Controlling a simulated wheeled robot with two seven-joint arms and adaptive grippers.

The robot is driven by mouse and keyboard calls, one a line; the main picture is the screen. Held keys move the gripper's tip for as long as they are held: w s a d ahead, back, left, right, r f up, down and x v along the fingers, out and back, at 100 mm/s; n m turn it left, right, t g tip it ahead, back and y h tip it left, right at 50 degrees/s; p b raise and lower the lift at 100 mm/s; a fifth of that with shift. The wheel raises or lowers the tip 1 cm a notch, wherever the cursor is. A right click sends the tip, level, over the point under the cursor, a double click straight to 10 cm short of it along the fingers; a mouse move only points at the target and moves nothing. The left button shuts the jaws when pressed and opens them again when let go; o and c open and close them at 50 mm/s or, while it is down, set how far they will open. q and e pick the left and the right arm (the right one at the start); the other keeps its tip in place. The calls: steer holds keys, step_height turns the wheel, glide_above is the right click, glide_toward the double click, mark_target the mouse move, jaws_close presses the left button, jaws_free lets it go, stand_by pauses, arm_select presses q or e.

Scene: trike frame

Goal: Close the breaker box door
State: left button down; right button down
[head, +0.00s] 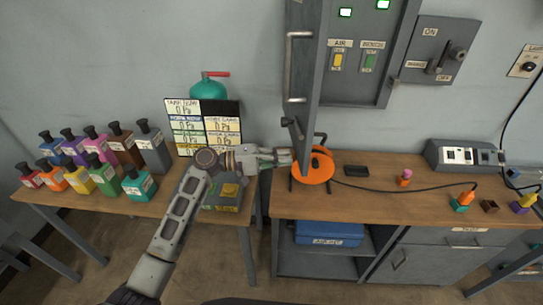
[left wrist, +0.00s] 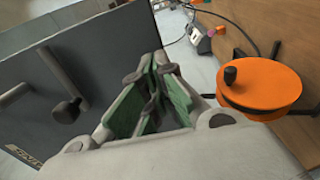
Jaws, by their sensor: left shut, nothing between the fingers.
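The breaker box (head: 347,88) hangs on the wall, with green lights and two labelled switches inside. Its grey door (head: 311,60) stands open, swung out from the box's left side and seen nearly edge-on. A bar handle (head: 289,68) is on the door's left face. My left gripper (head: 290,157) is shut and empty, low by the door's bottom edge, left of the orange reel. In the left wrist view, the green-padded fingers (left wrist: 150,100) are beside a dark grey panel (left wrist: 35,120), which looks like the door. I cannot tell whether they touch it. My right gripper is out of view.
An orange reel (head: 318,170) stands on the workbench (head: 400,195), close to the fingers; it also shows in the left wrist view (left wrist: 265,88). Several paint bottles (head: 100,165) and a label board (head: 203,125) are at left. A lever switch (head: 436,50) is right of the box.

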arm_select(q)
steer(key=shift+w+d, duration=0.15)
steer(key=shift+d, duration=0.45)
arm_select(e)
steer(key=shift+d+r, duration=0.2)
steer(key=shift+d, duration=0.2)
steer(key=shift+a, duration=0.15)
